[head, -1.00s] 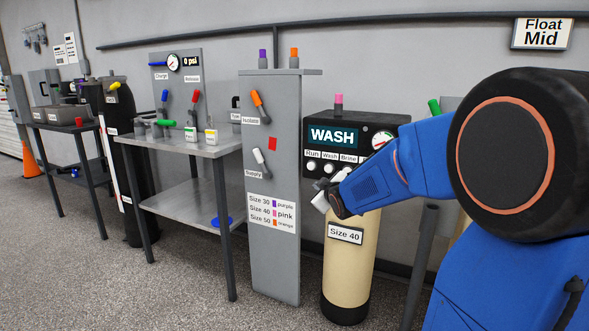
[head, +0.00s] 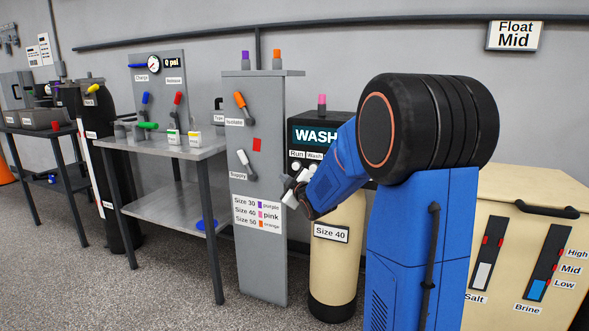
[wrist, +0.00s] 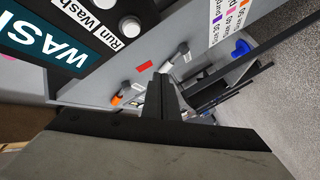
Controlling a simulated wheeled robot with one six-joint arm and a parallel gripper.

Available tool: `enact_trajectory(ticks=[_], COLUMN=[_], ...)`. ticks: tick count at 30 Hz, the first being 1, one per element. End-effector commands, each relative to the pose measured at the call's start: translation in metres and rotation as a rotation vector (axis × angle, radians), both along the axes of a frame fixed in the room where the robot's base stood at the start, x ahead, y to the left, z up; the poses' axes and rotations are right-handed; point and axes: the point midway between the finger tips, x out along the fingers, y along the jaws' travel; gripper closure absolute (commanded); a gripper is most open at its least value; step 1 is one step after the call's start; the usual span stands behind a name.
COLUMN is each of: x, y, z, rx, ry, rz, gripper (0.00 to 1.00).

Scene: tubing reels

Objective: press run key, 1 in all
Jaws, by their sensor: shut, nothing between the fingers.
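The run key (head: 296,166) is a white round button under the "Run" label on the dark control head, whose screen (head: 317,135) reads WASH. In the wrist view the run key (wrist: 130,28) shows at the upper left, beside its label. My gripper (head: 288,194) is below and slightly left of the key in the head view, apart from it. In the wrist view my gripper (wrist: 160,96) is shut and empty, its fingers pointing past the panel edge. My arm covers the right part of the control head in the head view.
A grey column (head: 261,265) with levers stands left of the control head. A cream tank (head: 335,265) labelled Size 40 is below it. A steel table (head: 190,150) stands further left. A beige salt and brine cabinet (head: 500,200) is at the right.

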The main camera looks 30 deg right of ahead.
Motion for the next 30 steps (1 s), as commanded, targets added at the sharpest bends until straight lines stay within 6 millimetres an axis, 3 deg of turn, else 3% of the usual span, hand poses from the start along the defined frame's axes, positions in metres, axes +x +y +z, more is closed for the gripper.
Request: enact_trajectory(ticks=[21,30], x=[0.045,0.053], y=[-0.058,-0.068], z=[0.0,0.0], rx=[0.0,0.001], ry=[0.001,0.0], rz=[-0.002,0.0], gripper=[1.0,1.0])
